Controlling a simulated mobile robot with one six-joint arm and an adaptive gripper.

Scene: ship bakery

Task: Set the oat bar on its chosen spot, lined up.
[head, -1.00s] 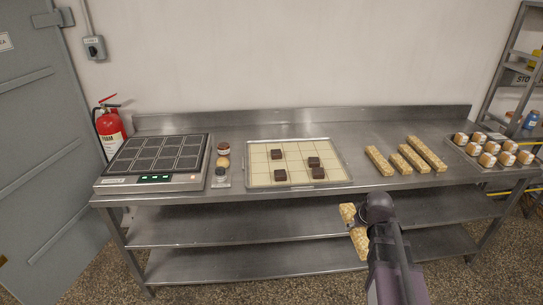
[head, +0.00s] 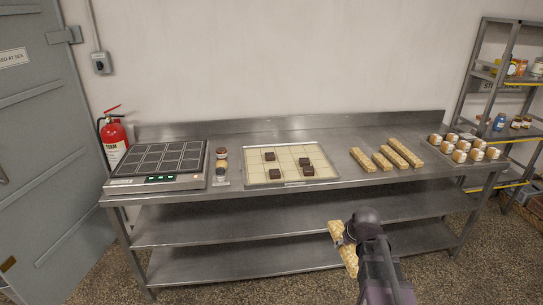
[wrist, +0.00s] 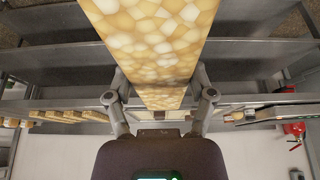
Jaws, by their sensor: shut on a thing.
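My gripper (wrist: 158,100) is shut on an oat bar (wrist: 155,35), a long tan block with pale oat flakes that fills the upper middle of the wrist view. In the head view the held oat bar (head: 348,262) hangs in front of the table, below the height of its top, partly hidden by my arm. A tray with a cream grid (head: 290,165) lies on the table, with several dark brown squares (head: 307,171) on some cells. Three more oat bars (head: 381,161) lie side by side to the right of the tray, apart from it.
A tray of white-and-brown cakes (head: 465,146) is at the right end. The table's front edge (head: 330,187) lies between the held bar and the tray.

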